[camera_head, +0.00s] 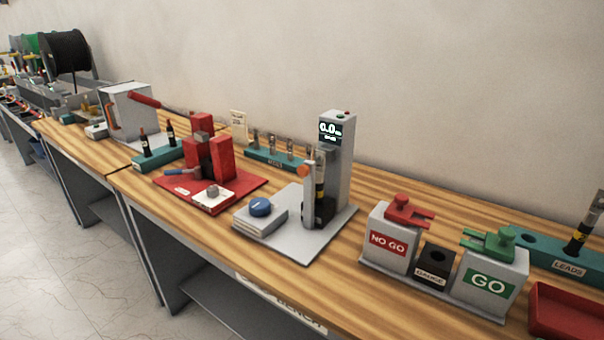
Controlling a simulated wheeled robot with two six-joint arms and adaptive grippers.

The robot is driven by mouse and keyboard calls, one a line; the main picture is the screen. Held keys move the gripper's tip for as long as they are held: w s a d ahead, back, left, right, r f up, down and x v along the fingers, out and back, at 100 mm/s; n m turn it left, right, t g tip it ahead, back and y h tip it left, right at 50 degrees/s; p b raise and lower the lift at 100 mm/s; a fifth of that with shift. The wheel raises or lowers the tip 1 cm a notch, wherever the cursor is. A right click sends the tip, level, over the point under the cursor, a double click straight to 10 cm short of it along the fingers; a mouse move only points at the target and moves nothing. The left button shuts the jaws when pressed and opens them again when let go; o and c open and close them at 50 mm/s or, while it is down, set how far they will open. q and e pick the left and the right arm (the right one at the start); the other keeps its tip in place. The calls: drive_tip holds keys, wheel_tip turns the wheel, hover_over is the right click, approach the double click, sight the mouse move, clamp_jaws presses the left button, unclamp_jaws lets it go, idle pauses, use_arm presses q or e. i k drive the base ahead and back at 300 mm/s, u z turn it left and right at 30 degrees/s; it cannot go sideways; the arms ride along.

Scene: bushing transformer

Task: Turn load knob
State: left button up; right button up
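A round blue knob (261,206) sits on top of a low grey box (262,222). The box is at the left of a grey base plate (300,248). On the same plate stands a tall grey tester column (341,170) with a lit display (330,130) that reads about 0.0. An orange-tipped post stands in front of the column. No label on the blue knob can be read from here, so I cannot tell for certain that it is the load knob. Neither of my grippers is in view.
A red fixture (222,160) with a small grey knob (213,190) stands left of the tester. NO GO (388,243) and GO (488,284) gauge blocks stand right, near a red tray (565,312). The bench front before the blue knob is clear.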

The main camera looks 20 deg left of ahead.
sight(259, 206)
drive_tip(key=z, duration=0.05)
drive_tip(key=k, duration=1.05)
drive_tip(key=u, duration=0.8)
drive_tip(key=i, duration=1.35)
drive_tip(key=z, duration=0.9)
